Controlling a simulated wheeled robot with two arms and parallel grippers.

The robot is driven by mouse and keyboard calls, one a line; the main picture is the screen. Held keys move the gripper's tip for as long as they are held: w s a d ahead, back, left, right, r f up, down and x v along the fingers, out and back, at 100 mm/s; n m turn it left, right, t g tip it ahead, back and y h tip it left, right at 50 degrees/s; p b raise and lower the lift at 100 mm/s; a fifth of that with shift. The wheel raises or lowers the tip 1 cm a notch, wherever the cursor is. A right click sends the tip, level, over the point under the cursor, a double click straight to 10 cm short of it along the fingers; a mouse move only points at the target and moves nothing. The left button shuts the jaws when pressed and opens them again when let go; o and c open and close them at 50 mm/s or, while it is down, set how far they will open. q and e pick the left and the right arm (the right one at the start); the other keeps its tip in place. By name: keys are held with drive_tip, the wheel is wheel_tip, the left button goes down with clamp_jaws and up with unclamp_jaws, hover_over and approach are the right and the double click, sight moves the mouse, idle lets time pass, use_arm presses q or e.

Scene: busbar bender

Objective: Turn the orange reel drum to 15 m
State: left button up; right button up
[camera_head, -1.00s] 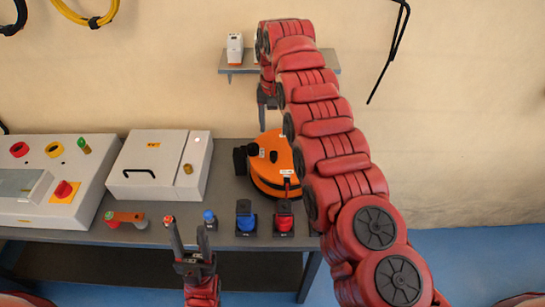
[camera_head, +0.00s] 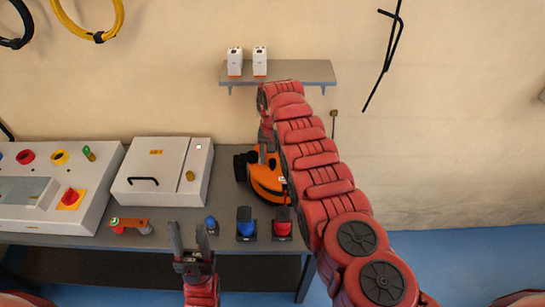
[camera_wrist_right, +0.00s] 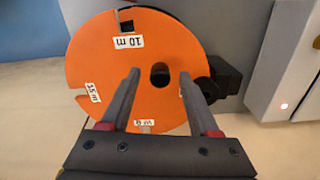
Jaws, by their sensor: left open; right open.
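The orange reel drum (camera_head: 266,180) stands at the back right of the bench, partly hidden by my right arm. In the right wrist view the drum (camera_wrist_right: 150,105) faces me. Its "10 m" label is at the top, and a label that seems to read 15 m is at the left. The bottom label is hard to read, and one at the right is mostly behind a finger. My right gripper (camera_wrist_right: 160,78) is open, its fingertips either side of the dark centre hole; contact is unclear. My left gripper (camera_head: 190,235) is open and empty at the bench's front edge.
A black part (camera_wrist_right: 222,80) sits beside the drum. A white box (camera_head: 160,165) and a control panel (camera_head: 50,190) stand to the left. Blue (camera_head: 245,225) and red (camera_head: 282,224) devices are in front. A shelf (camera_head: 300,72) with two white items is above.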

clamp_jaws()
idle(1.4)
